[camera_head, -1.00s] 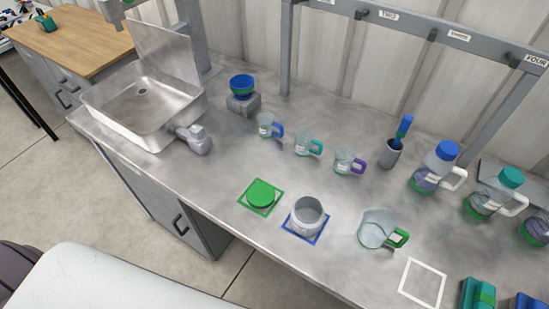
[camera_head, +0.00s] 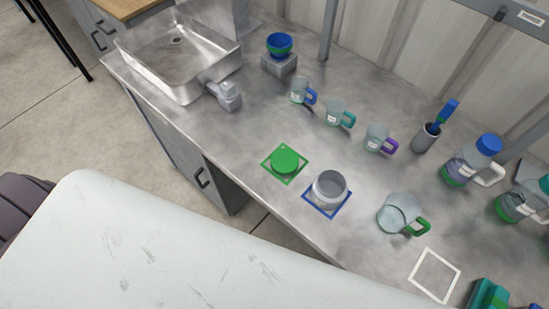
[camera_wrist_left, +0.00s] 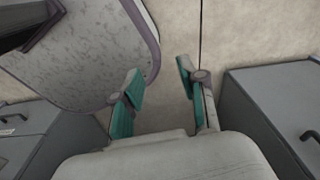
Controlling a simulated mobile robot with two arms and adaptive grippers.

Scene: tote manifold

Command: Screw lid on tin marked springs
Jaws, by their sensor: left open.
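The open tin (camera_head: 328,190) is a grey-white cylinder with an empty-looking inside. It stands upright in a blue square outline (camera_head: 349,206) near the counter's front edge in the head view. A green lid (camera_head: 286,161) lies flat in a green square outline (camera_head: 268,166), just left of the tin and apart from it. I cannot read a label on the tin. My left gripper (camera_wrist_left: 158,85) shows only in the left wrist view, with its two teal-padded fingers apart and nothing between them. It is over the floor, away from the tin and lid.
A glass jug with green handle (camera_head: 399,213) stands right of the tin. Several small mugs (camera_head: 376,138) line up behind. A sink (camera_head: 180,60) is at the left, with blue-green bowls (camera_head: 279,45) on a block beside it. Bottles (camera_head: 470,160) stand at the right.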

